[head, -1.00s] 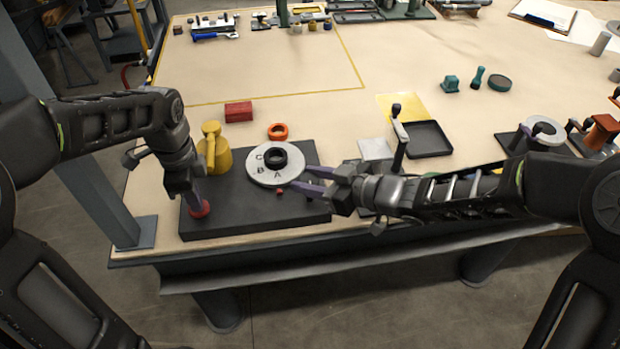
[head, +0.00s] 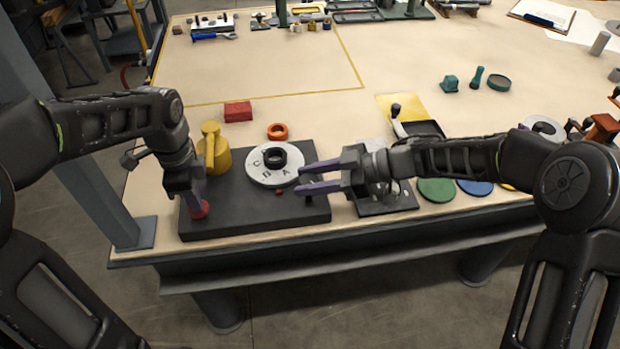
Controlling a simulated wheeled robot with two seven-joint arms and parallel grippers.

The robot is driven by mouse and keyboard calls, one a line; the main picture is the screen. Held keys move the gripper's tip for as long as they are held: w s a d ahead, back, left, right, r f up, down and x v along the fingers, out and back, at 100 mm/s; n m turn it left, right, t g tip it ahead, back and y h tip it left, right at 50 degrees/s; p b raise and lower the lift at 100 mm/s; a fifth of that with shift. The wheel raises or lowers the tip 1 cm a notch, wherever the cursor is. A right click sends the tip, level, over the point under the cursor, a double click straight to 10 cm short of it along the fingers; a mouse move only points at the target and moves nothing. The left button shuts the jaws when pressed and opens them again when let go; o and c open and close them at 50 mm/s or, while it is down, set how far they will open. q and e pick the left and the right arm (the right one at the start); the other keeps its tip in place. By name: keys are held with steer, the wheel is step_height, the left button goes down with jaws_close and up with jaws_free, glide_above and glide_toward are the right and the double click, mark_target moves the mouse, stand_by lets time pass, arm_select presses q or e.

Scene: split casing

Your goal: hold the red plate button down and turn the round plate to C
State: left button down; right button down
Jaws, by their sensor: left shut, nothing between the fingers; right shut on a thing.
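The round plate (head: 262,181) is a pale disc with a black ring hub, set on a dark base block (head: 240,215). Its letters C, B and A show on the left and near side. A small red mark (head: 279,192) lies on the base in front of the disc, below the gap between B and A. The red plate button (head: 204,213) is at the base's left front. My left gripper (head: 198,205) is shut and empty, its tips down on the button and partly hiding it. My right gripper (head: 302,180) is shut on the plate at its right edge; the contact is small in view.
A yellow can-like object (head: 217,158) stands beside the base, close to my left arm. A red block (head: 238,111) and an orange ring (head: 278,131) lie behind it. A grey fixture (head: 393,203) and coloured discs (head: 436,190) are to the right. The back centre is largely clear.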

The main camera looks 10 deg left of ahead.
steer(key=shift+s+a, duration=0.15)
steer(key=c, duration=0.9)
jaws_free()
steer(key=v, duration=1.2)
steer(key=shift+o, duration=0.2)
